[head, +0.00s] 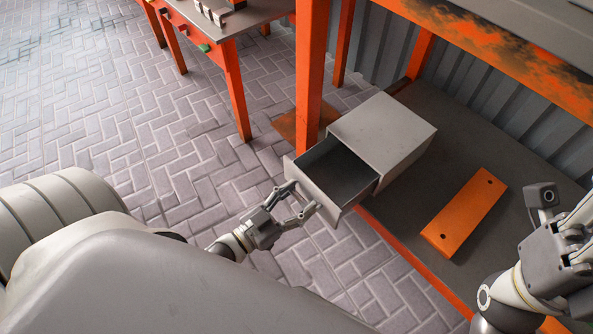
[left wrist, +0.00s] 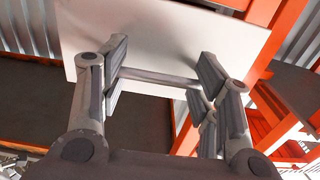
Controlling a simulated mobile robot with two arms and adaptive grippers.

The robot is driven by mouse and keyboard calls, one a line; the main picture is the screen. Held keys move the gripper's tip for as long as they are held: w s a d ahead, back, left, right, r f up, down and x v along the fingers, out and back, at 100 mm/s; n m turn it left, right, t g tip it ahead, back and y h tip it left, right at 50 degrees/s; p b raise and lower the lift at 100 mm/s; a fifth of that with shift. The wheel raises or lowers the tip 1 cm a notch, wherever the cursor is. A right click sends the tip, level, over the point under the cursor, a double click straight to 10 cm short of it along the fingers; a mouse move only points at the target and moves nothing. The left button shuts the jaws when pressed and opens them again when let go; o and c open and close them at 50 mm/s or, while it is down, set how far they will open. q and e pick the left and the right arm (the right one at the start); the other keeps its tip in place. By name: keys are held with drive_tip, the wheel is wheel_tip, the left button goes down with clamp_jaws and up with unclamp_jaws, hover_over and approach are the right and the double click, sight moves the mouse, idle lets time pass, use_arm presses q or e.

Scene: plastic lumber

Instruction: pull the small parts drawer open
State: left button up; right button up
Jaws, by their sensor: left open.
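The small parts drawer (head: 345,170) is a grey drawer pulled partly out of a grey box cabinet (head: 385,130); its inside looks empty. Its pale front panel fills much of the left wrist view (left wrist: 160,40). A thin bar handle (left wrist: 155,77) runs across that panel. My left gripper (head: 299,198) is at the drawer front with its fingers apart. In the left wrist view its fingers (left wrist: 164,82) stand near either end of the bar, not closed on it. My right gripper (head: 575,235) is at the right edge, away from the drawer; its fingertips are not clear.
The cabinet sits on the dark lower shelf (head: 445,170) of an orange-framed bench, by an orange leg (head: 311,75). An orange plate with two holes (head: 465,213) lies right of the cabinet. Another orange table (head: 235,25) stands behind. The paved floor (head: 180,130) left of the drawer is clear.

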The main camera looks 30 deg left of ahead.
use_arm(q)
drive_tip(key=o, duration=0.4)
drive_tip(key=shift+f, duration=0.15)
drive_tip(key=shift+o, duration=0.7)
drive_tip(key=v, duration=1.2)
